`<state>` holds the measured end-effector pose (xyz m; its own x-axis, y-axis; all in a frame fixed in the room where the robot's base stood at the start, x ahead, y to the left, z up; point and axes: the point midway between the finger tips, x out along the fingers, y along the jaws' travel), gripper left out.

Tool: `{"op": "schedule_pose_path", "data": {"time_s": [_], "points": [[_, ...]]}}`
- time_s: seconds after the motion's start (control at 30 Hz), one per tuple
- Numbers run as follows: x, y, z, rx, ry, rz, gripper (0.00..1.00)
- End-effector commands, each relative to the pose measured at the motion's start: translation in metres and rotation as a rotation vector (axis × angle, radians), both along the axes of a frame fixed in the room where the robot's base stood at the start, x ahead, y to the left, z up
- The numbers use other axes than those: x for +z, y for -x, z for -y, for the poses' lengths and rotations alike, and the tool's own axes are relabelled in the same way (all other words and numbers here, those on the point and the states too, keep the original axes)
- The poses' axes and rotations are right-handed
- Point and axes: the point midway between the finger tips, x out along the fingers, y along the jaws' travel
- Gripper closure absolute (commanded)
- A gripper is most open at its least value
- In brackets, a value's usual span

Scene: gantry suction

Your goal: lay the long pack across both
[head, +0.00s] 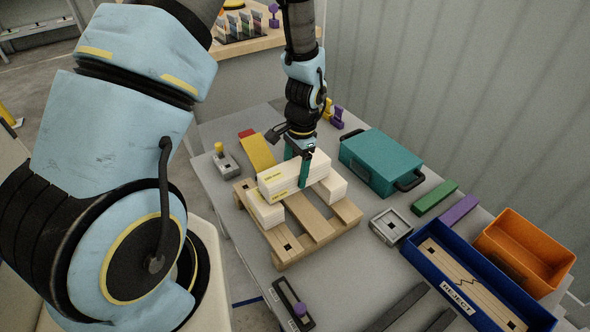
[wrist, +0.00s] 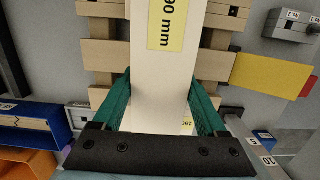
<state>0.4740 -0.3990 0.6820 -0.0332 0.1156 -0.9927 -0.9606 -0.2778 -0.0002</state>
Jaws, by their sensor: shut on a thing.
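My gripper (head: 297,171) has its two teal fingers shut on the sides of the long white pack (head: 276,181). In the wrist view the pack (wrist: 166,75) runs between the fingers (wrist: 160,82), with a yellow "90 mm" label. Two shorter white packs stand apart on the wooden pallet (head: 316,221): the left pack (head: 265,211) and the right pack (head: 335,187). The long pack spans from above the left one to above the right one and looks level. No clear gap shows beneath it, but I cannot tell whether it touches both.
A teal case (head: 378,160) stands right of the pallet. A blue "REJECT" tray (head: 443,282) and an orange bin (head: 522,250) are at the lower right. A yellow block (head: 257,152) lies behind the pallet. A grey fixture (head: 391,226) sits beside the pallet's right side.

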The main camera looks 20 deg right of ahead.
Motion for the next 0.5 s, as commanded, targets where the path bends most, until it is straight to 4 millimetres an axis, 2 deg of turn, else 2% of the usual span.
{"op": "schedule_pose_path", "data": {"time_s": [0.2, 0.23, 0.43, 0.5], "points": [[-0.0055, -0.0001, 0.0001, 0.0, 0.0, 0.0, 1.0], [-0.0045, -0.0002, 0.0001, 0.0, 0.0, 0.0, 0.22], [-0.0043, -0.0001, 0.0, 0.0, 0.0, 0.0, 0.0], [-0.0044, 0.0, 0.0, 0.0, 0.0, 0.0, 0.0]]}}
